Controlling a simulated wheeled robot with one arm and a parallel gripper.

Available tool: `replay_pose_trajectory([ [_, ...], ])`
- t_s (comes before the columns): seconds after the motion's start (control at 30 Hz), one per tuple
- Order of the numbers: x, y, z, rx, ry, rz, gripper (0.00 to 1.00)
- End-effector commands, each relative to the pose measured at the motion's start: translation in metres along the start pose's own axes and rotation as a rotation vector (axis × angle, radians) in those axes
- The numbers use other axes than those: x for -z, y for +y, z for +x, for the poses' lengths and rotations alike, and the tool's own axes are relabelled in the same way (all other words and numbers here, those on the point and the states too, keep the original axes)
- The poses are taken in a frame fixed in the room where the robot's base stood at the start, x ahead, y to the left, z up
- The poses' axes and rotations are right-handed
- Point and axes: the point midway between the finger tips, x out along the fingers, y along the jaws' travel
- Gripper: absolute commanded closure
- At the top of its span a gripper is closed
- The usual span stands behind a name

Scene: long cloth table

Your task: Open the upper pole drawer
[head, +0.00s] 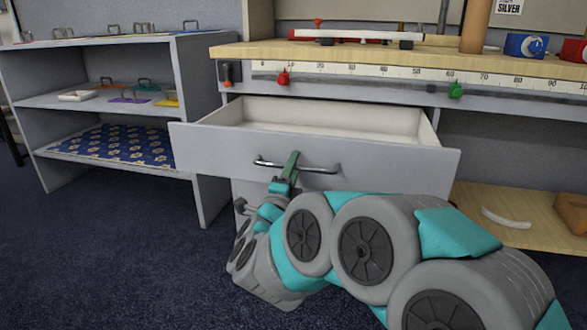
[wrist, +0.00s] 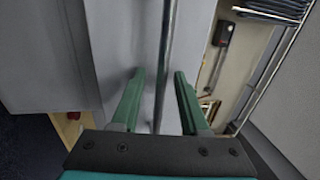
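The upper drawer (head: 215,150) stands pulled out from under the wooden worktop, in the middle of the head view. Its pale inside (head: 330,117) shows, and the visible part looks empty. A metal bar handle (head: 325,170) crosses its grey front. My gripper (head: 291,160) is at the handle's middle in the head view, with its green fingers over the bar. In the wrist view the handle bar (wrist: 166,50) runs between the two fingers of my gripper (wrist: 160,75). The fingers are apart, with gaps visible beside the bar.
A grey shelf unit (head: 195,90) stands at left. Dark carpet (head: 110,240) is clear at lower left.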

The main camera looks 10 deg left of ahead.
Motion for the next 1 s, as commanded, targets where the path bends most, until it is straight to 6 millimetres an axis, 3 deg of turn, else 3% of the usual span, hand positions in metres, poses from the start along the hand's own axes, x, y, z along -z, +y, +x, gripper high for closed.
replay_pose_trajectory([
  [0.27,-0.001,-0.001,-0.003,0.0,-0.002,0.001,0.55],
  [0.7,-0.001,-0.001,-0.066,-0.001,-0.001,0.003,0.55],
  [1.0,0.0,0.0,-0.079,0.0,-0.001,-0.001,0.55],
])
